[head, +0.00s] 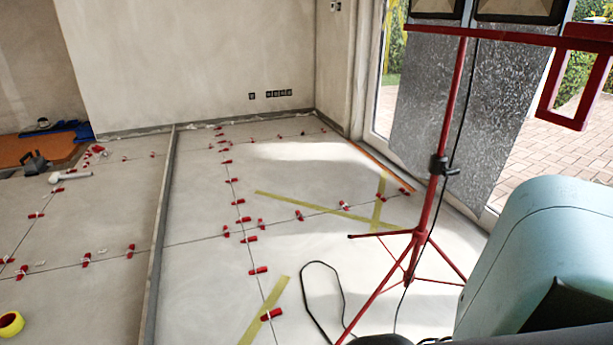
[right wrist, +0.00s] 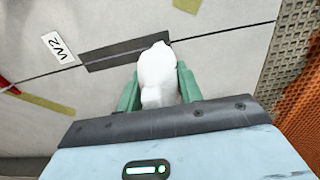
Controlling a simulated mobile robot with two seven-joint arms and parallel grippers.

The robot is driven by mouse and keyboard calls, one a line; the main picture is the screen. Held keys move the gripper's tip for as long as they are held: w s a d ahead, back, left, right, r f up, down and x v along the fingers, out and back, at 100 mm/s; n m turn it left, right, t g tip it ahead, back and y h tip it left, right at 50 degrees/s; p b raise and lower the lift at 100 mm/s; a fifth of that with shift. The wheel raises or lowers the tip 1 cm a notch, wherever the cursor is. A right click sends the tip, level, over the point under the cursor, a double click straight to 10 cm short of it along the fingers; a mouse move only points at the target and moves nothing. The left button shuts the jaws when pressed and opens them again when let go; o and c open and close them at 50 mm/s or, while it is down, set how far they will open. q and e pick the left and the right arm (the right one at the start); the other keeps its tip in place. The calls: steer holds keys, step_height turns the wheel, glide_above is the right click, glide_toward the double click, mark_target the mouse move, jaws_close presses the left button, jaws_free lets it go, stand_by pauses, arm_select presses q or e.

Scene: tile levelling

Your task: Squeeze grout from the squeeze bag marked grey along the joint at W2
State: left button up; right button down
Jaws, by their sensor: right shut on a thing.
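My right gripper (right wrist: 159,86) is shut on a white squeeze bag (right wrist: 157,68), with a green finger on each side. No marking on the bag is readable. The bag's tip is at the right end of a dark grey strip (right wrist: 118,55) lying along the thin tile joint; I cannot tell whether it touches the floor. I cannot tell whether the strip is grout. The W2 label (right wrist: 58,48) lies left of the strip, just above the joint. In the head view only my right arm shows, at the lower right. My left gripper is not in view.
A red tripod stand (head: 428,190) with a black cable stands on the tiles. Red levelling clips (head: 258,270) line the joints, with yellow tape (head: 265,310) between. A yellow tape roll (head: 10,323) lies at lower left. In the wrist view, orange mesh (right wrist: 303,112) lies at right.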

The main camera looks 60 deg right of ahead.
steer(key=shift+s+a, duration=0.1)
steer(key=shift+a, duration=0.05)
steer(key=shift+s+a+p, duration=0.4)
steer(key=shift+s+a, duration=0.1)
steer(key=shift+s, duration=0.1)
steer(key=shift+s+a, duration=0.1)
stand_by(0.4)
